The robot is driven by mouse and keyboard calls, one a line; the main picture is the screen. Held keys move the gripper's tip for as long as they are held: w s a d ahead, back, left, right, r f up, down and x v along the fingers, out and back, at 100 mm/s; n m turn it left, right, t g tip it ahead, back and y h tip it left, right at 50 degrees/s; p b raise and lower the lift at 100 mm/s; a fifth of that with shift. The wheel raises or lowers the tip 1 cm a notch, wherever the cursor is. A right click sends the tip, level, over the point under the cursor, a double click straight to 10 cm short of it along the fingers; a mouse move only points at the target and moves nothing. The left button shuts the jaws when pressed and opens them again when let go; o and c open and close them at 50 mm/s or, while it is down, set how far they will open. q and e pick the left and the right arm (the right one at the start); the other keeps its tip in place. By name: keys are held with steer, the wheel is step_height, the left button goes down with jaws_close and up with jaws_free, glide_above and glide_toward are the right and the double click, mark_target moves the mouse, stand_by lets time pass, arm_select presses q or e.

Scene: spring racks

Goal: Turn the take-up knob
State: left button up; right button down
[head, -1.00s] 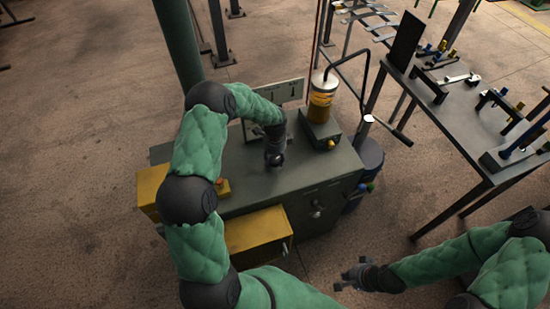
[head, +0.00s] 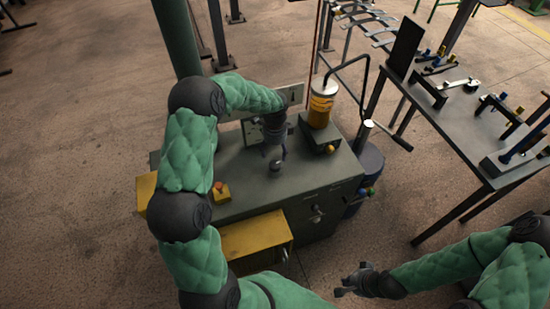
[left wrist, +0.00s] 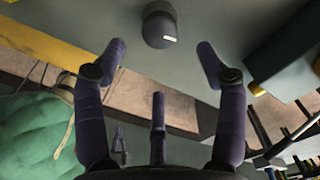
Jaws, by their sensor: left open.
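The take-up knob, a dark round knob with a white mark, shows at the top middle of the left wrist view (left wrist: 160,28). In the head view a dark knob (head: 276,165) stands on top of the grey cabinet (head: 225,190), just below my left gripper (head: 272,148). In the left wrist view my left gripper (left wrist: 160,75) has its fingers spread, empty, with the knob beyond and between the tips; no contact shows. My right gripper (head: 352,281) is spread open and empty, in front and to the right of the cabinet.
A yellow tray (head: 255,236) juts out in front. A tool table (head: 445,110) stands at right.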

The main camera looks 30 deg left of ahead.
arm_select(q)
step_height(320, 180, up, 4)
steer(key=shift+f, duration=0.25)
stand_by(0.5)
